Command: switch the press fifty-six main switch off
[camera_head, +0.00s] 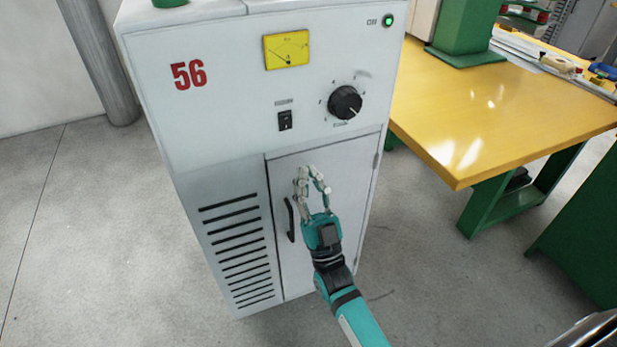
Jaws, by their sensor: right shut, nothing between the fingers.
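The press cabinet (225,130) is white and carries a red number 56 (188,75). A small black rocker switch (285,120) sits on its front panel, left of a black rotary knob (345,102). A green lamp (388,21) at the panel's top right is lit, with a small label beside it. My right gripper (309,172) is shut and empty. In the picture it is below the switch and slightly right of it, in front of the cabinet door. I cannot tell its exact gap to the door. My left gripper is not in view.
A yellow gauge (286,49) is above the switch. The cabinet door has a black handle (290,219) just left of my right gripper. A yellow-topped table (500,110) with green legs stands to the right. The grey floor at left is clear.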

